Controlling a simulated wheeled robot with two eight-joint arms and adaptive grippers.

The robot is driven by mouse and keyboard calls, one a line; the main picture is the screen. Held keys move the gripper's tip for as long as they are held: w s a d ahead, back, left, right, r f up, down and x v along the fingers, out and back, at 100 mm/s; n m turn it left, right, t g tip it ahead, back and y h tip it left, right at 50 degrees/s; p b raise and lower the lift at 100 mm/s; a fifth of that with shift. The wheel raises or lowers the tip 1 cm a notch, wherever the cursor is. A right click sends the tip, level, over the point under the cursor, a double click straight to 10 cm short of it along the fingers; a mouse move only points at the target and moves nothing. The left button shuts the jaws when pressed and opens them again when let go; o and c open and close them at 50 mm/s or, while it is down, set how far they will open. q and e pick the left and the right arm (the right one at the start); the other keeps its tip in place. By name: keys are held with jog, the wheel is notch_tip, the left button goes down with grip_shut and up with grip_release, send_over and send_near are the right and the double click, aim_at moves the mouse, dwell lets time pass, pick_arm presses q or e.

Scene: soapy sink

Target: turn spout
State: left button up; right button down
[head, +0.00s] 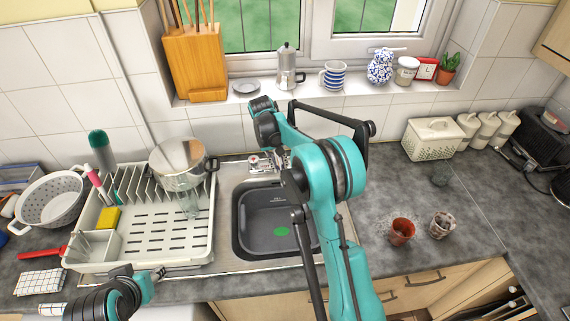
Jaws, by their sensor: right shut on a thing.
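The tap (258,163) stands at the back edge of the sink, with a small red mark near its base. My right arm reaches over the sink and hides much of the tap, including most of its spout. My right gripper (284,160) is low at the tap, behind my arm links, and is shut on the spout; its fingertips are mostly hidden. The dark sink basin (240,220) lies below, with a green patch on its floor. My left gripper (157,274) is at the counter's front edge, below the dish rack and away from the tap; its jaw opening is unclear.
A white dish rack (203,240) with a pot (178,165) stands left of the sink. A moka pot (287,68) and striped mug (333,76) stand on the windowsill above. Two small cups (402,231) stand right, with bare counter around them.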

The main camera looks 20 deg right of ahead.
jog(key=shift+w+a+m, duration=0.15)
jog(key=shift+a+m, duration=0.25)
jog(key=c, duration=1.4)
grip_release()
jog(key=shift+o, duration=0.2)
notch_tip(320, 180, up, 12)
jog(key=a, duration=0.2)
jog(key=shift+w+a, duration=0.2)
jog(key=shift+w, duration=0.1)
jog(key=shift+f, duration=0.1)
